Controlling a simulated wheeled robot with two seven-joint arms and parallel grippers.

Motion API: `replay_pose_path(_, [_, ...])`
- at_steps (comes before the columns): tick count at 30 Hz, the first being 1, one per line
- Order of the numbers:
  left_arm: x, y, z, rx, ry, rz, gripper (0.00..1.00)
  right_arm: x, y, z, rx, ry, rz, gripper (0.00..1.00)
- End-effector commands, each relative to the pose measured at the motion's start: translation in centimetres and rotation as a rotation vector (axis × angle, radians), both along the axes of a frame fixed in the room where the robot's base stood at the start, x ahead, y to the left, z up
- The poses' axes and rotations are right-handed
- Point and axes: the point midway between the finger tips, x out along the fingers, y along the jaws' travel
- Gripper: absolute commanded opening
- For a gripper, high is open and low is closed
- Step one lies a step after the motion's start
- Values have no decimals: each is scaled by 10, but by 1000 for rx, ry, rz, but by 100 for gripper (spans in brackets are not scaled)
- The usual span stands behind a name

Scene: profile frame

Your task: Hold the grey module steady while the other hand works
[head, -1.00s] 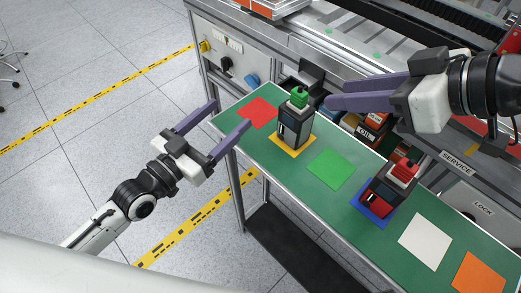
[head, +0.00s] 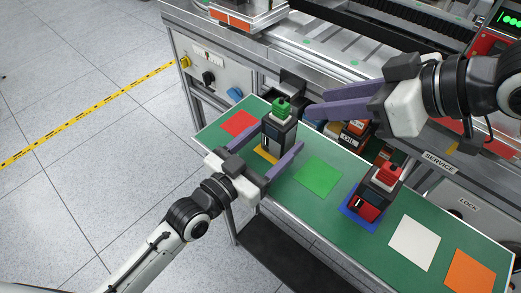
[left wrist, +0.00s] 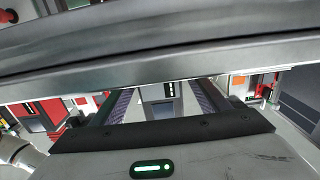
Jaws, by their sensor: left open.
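The grey module (head: 278,134) is a dark upright block with a green top, standing on the yellow square of the green bench. My left gripper (head: 273,143) is open, with one purple finger on either side of the module; I cannot tell whether they touch it. My right gripper (head: 308,103) is open and empty, in the air to the right of the module's green top.
A second module with a red top (head: 379,190) stands on the blue square. Red, green (head: 318,177), white (head: 414,242) and orange squares are bare. Dark and orange boxes (head: 352,135) sit behind the green bench (head: 300,210). A metal machine stands beyond.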

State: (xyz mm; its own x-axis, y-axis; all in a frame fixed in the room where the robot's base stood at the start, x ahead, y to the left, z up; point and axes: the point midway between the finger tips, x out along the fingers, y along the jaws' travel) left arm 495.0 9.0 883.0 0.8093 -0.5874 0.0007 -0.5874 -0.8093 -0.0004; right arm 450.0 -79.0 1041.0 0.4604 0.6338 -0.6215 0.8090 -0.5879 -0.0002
Motion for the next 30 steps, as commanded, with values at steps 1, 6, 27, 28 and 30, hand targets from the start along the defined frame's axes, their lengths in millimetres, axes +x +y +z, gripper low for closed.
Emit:
replay_pose_path(1, [5,-3,0,-1,0,0,69,0,0,0,0,0,0,31])
replay_pose_path(6, [11,-8,0,0,1,0,69,0,0,0,0,0,0,31])
replay_pose_path(27, [12,-8,0,1,1,0,19,0,0,0,0,0,0,31])
replay_pose_path(28, [12,-8,0,1,1,0,19,0,0,0,0,0,0,31])
replay_pose_path(30, [12,-8,0,1,1,0,19,0,0,0,0,0,0,31])
